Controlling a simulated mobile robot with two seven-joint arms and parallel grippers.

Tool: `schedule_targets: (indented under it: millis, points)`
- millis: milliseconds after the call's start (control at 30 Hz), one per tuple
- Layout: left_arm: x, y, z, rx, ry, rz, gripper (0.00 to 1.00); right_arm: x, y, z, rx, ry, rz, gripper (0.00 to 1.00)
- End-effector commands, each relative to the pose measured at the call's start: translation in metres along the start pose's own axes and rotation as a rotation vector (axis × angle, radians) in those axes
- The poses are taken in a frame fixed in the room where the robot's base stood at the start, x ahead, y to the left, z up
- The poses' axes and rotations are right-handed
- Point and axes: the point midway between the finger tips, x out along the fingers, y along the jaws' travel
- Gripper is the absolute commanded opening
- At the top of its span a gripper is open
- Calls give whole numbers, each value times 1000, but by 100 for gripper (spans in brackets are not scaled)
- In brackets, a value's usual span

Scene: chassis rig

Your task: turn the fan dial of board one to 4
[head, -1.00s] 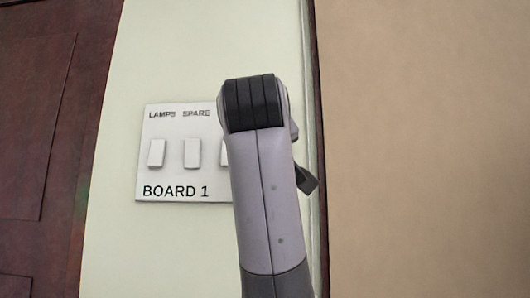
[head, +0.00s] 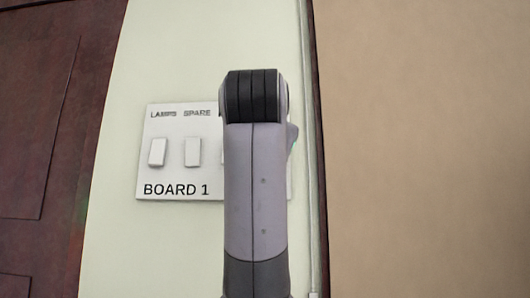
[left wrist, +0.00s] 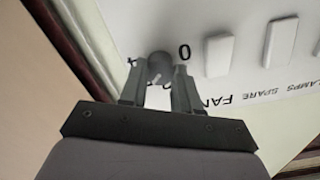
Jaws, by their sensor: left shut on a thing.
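Board one (head: 180,194) is a white panel on the pale wall, marked BOARD 1, with the labels LAMPS and SPARE showing above its switches. My left arm covers its right part in the head view, so the dial and the left gripper are hidden there. In the left wrist view the fan dial (left wrist: 159,68) is a round grey knob with a light pointer line, beside a 0 mark and near the FAN label. My left gripper (left wrist: 160,78) is shut on the dial, one finger on each side. My right gripper is not in view.
White rocker switches (head: 157,152) sit on the board to the left of my arm, and one (left wrist: 218,55) is close beside the dial in the left wrist view. A dark red edge strip (head: 319,200) runs right of the board, with a plain tan surface beyond.

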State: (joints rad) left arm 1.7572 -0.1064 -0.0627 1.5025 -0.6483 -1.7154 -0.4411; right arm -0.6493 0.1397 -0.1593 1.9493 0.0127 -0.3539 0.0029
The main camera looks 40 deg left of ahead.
Motion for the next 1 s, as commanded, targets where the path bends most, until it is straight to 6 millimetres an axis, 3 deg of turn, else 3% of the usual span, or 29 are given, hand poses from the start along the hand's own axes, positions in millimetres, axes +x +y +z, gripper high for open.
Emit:
schedule_targets:
  millis: [600,1000]
  points:
    - [-1,-2,-1,577,7,-8,1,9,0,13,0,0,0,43]
    - [-1,-2,-2,843,7,-8,1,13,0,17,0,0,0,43]
